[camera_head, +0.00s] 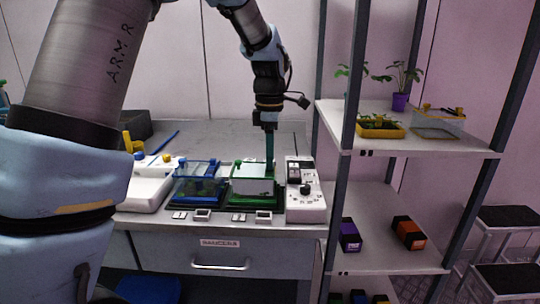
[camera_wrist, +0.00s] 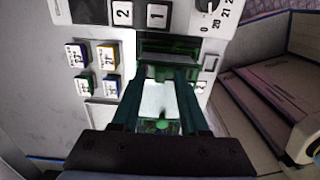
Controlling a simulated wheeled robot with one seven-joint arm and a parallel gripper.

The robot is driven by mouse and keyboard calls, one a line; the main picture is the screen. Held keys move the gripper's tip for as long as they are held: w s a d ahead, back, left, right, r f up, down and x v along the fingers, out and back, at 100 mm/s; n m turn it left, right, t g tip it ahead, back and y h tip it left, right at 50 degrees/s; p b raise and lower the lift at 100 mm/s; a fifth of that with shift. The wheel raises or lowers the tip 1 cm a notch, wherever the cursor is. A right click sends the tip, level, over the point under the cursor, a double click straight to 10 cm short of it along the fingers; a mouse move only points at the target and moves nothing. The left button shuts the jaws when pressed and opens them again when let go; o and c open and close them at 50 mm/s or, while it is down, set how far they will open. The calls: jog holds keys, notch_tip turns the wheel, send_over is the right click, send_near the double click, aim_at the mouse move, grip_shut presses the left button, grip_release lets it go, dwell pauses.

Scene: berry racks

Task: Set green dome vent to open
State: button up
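The green dome (camera_head: 252,187) is a box with green edges and a pale top, on the bench beside a blue one. In the wrist view its pale top (camera_wrist: 160,100) and a small green knob (camera_wrist: 163,124) show between my fingers. I cannot tell how its vent is set. My gripper (camera_head: 270,168) points down over the right rear part of the green dome. In the wrist view my gripper (camera_wrist: 166,72) has its two dark teal fingers apart, with no object clearly clamped. Whether the fingertips touch the dome is unclear.
The blue dome (camera_head: 198,186) stands close on the left. A white control box with a dial (camera_head: 305,193) stands close on the right. Small labelled blocks (camera_head: 202,215) line the bench front. A shelf rack (camera_head: 420,140) with plants and trays rises to the right.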

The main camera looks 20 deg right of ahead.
notch_tip(320, 180, up, 11)
jog(key=b, duration=0.1)
dwell(0.7)
jog(key=shift+f, duration=0.1)
